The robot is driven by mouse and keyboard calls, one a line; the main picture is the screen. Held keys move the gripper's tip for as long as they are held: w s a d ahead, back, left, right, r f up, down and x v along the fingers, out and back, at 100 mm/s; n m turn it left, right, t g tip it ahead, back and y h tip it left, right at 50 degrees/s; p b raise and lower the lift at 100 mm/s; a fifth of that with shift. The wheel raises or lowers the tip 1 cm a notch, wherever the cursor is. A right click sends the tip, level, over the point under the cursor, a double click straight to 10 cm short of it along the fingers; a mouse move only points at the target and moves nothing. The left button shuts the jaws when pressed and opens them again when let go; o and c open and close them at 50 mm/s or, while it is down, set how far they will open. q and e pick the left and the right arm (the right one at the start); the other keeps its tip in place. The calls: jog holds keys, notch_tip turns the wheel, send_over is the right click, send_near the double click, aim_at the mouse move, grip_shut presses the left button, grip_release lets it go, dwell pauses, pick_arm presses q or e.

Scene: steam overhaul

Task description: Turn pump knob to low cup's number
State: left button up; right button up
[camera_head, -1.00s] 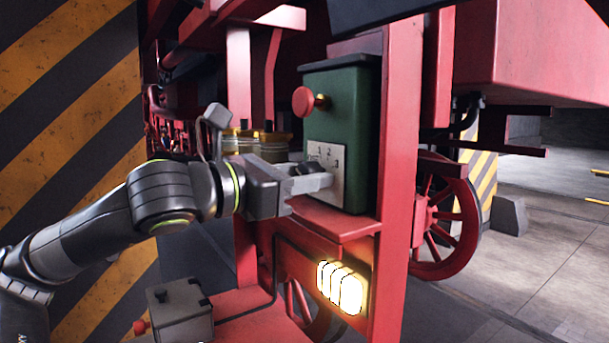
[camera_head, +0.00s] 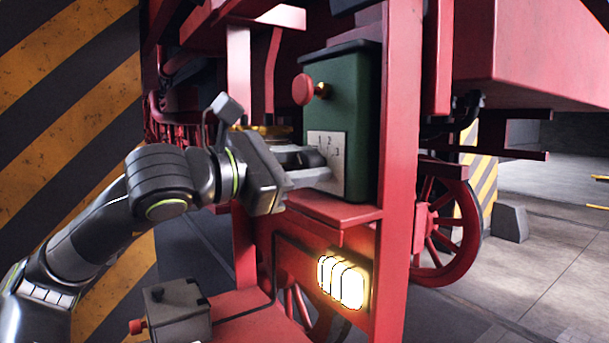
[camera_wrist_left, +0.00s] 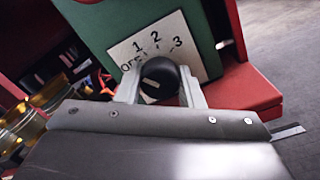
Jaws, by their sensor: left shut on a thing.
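The pump is a green box (camera_head: 343,110) with a red button-like knob on its upper front. My left gripper (camera_wrist_left: 161,88) is shut on this knob, one finger on each side. In the head view the left gripper (camera_head: 312,164) reaches the plate from the left and hides most of the knob. Brass cups (camera_wrist_left: 50,91) show at the left wrist view's left.
A red frame post (camera_head: 397,150) stands right of the pump, and a red ledge (camera_head: 345,212) lies under it. A glowing lamp (camera_head: 341,283) is below. A grey box with a red button (camera_head: 178,310) sits at lower left.

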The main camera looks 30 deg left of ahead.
pick_arm(q)
jog(key=shift+m+b, duration=0.5)
jog(key=shift+m, duration=1)
jog(key=o, duration=1)
jog(key=shift+c, duration=0.2)
